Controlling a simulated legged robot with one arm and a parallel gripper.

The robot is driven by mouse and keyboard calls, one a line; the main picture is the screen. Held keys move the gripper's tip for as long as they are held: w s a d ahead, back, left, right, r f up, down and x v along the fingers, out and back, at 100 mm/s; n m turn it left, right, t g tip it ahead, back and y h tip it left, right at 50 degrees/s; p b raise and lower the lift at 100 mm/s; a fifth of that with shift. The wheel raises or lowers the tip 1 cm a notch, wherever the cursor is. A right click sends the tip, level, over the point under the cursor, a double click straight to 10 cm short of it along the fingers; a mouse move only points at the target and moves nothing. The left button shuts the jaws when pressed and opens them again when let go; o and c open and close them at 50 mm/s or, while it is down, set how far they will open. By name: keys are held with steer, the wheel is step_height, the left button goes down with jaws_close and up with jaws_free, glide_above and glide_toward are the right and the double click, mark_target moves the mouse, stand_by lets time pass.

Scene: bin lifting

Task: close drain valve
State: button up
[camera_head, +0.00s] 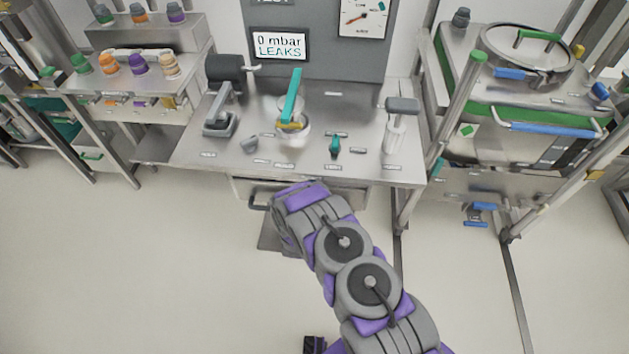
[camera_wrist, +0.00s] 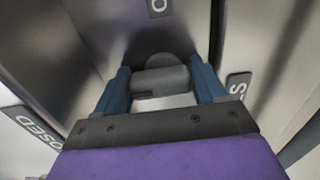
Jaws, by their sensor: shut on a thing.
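In the wrist view, my gripper (camera_wrist: 160,78) has its two blue fingers on either side of a grey rounded valve handle (camera_wrist: 160,80) and is shut on it. A plate reading "CLOSED" (camera_wrist: 32,124) is at the left. A partly cut-off plate starting with "O" (camera_wrist: 158,6) is at the top, and another cut-off plate (camera_wrist: 238,86) is at the right. In the head view, my arm reaches to the front edge of the steel bench (camera_head: 215,160). The fingers and the handle are hidden there.
On the bench stand a teal lever (camera_head: 291,95), a small green knob (camera_head: 335,146) and grey-handled fittings at both sides. A display (camera_head: 279,46) reads "0 mbar LEAKS". A shelf unit is left, a lidded vessel (camera_head: 525,52) right. The floor in front is clear.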

steer(key=shift+s+a+f, duration=0.1)
steer(key=shift+a+f, duration=0.05)
steer(key=shift+a, duration=0.05)
steer(key=o, duration=0.7)
steer(key=shift+c, duration=0.2)
steer(key=o, duration=0.3)
steer(key=shift+a, duration=0.15)
steer(key=shift+s+d, duration=0.2)
steer(key=s+a+p, duration=0.1)
steer(key=s+p, duration=0.2)
steer(key=s, duration=1.3)
steer(key=shift+s, duration=0.4)
steer(key=shift+f, duration=0.1)
